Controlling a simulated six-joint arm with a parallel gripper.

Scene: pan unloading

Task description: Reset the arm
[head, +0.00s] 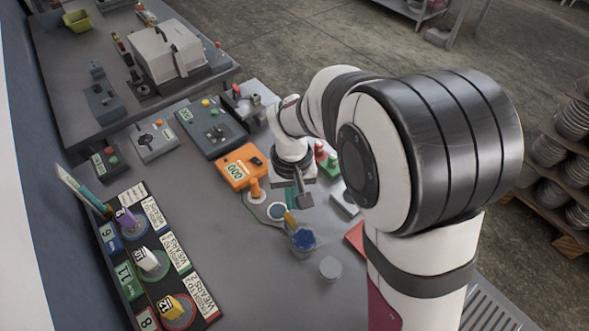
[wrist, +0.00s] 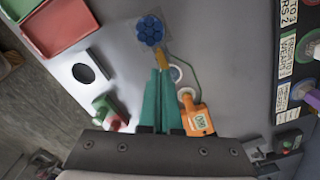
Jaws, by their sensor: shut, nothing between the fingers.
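My gripper (head: 304,198) hangs over the middle of the grey table with its fingers pointing down. In the wrist view its teal fingers (wrist: 160,75) are together and hold nothing. A blue-topped round piece (head: 303,238) is near the fingertips in the head view. In the wrist view this blue piece (wrist: 151,31) lies beyond the fingertips, apart from them. The orange meter (head: 243,167) stands beside the gripper, and a flat plate with round spots (head: 268,211) is close to it. I cannot tell the exact height of the fingertips above the table.
A black rack (head: 157,260) with numbered, labelled stations and coloured pieces lies at the left. Grey devices (head: 209,127) stand behind. Red tray (wrist: 60,22) and green tray (wrist: 15,8) show in the wrist view. A small pale disc (head: 330,267) lies on clear table at the front.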

